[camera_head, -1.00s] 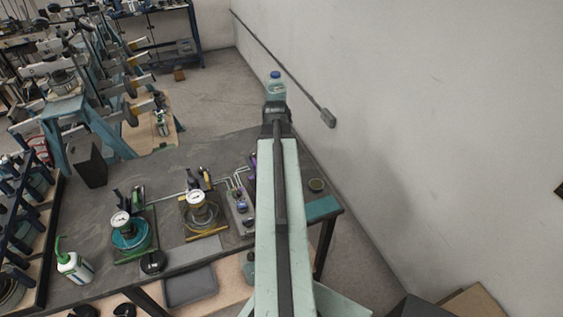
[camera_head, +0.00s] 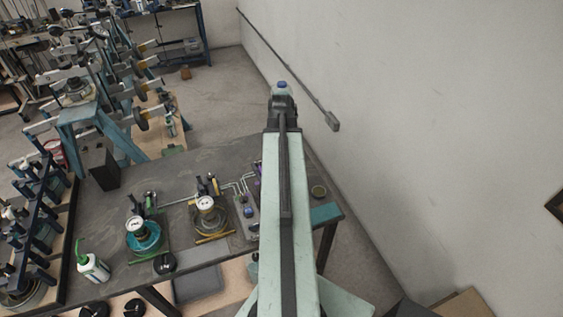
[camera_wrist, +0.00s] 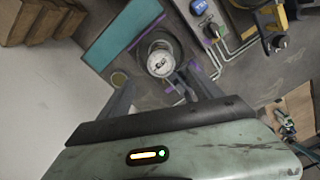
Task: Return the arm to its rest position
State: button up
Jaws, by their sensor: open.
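My arm stretches away from me over the workbench (camera_head: 185,180) in the head view, a pale green link with a dark strip. Its wrist end with a blue cap stands at the far end. My gripper is hidden there behind the arm. In the wrist view my gripper (camera_wrist: 158,82) shows two dark fingers spread apart with nothing held between them. Beyond the fingers are the bench top and a round gauge (camera_wrist: 161,62), apart from the fingers as far as I can tell.
The bench holds two gauges on bases (camera_head: 144,235) (camera_head: 207,212), a white bottle (camera_head: 93,268) and a small round dish (camera_head: 319,190). A bare wall (camera_head: 430,130) with a dark rail (camera_head: 300,80) rises on the right. Racks stand left. Open floor (camera_head: 215,85) lies behind the bench.

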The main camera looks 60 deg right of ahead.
jog(key=w+a+n, duration=0.6)
jog(key=w+a, duration=1.1)
jog(key=a, duration=0.2)
jog(key=w+a+n, duration=0.3)
jog(key=w+a, duration=0.1)
jog(key=a, duration=1)
jog(key=w+a+n, duration=0.3)
jog(key=a+n, duration=0.1)
jog(key=a, duration=1)
jog(key=f+b, duration=0.5)
jog(key=s+f+b, duration=0.1)
jog(key=f+b, duration=0.4)
jog(key=s+f+b, duration=0.1)
jog(key=f+b, duration=0.5)
jog(key=shift+d+f, duration=0.1)
jog(key=shift+d, duration=0.2)
jog(key=shift+s, duration=0.1)
